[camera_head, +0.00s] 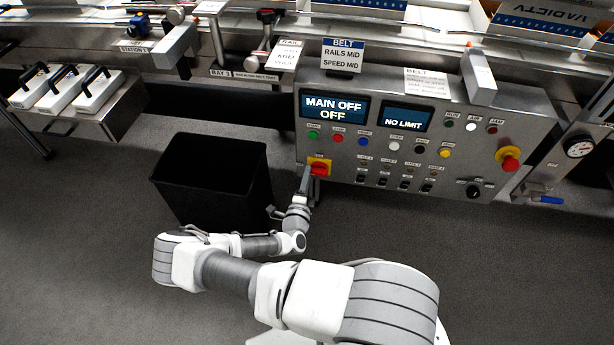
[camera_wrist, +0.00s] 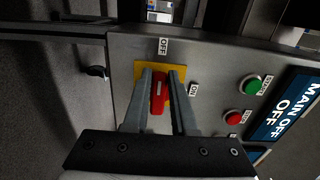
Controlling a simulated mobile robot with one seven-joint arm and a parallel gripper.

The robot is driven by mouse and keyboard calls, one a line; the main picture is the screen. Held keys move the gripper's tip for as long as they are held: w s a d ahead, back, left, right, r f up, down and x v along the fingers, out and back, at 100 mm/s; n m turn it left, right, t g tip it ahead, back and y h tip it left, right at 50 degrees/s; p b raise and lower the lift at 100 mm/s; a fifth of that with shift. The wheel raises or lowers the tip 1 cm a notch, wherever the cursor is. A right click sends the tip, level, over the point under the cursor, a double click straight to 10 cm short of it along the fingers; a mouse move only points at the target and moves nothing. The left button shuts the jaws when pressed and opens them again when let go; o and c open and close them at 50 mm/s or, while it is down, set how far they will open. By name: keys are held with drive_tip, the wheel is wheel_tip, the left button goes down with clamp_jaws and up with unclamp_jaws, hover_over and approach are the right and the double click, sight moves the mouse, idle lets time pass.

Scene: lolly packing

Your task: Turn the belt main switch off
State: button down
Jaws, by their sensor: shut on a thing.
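The belt main switch (camera_head: 319,167) is a red handle on a yellow plate at the lower left of the grey control panel (camera_head: 340,150). In the wrist view the red handle (camera_wrist: 158,95) lies between my two fingers, in line with the OFF label (camera_wrist: 163,46); the ON label (camera_wrist: 194,90) is to its right. The panel display (camera_head: 334,108) reads "MAIN OFF / OFF". My gripper (camera_wrist: 160,80) is shut on the red handle. In the head view my gripper (camera_head: 306,180) reaches the switch from the lower left, and its fingers are small there.
Green (camera_head: 313,135) and red (camera_head: 337,138) buttons sit just above the switch, with other buttons to the right. A red emergency knob (camera_head: 510,160) is at the panel's right. A black bin (camera_head: 210,170) stands left of my gripper.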

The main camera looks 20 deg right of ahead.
drive_tip(key=shift+d, duration=0.1)
drive_tip(key=c, duration=0.7)
unclamp_jaws()
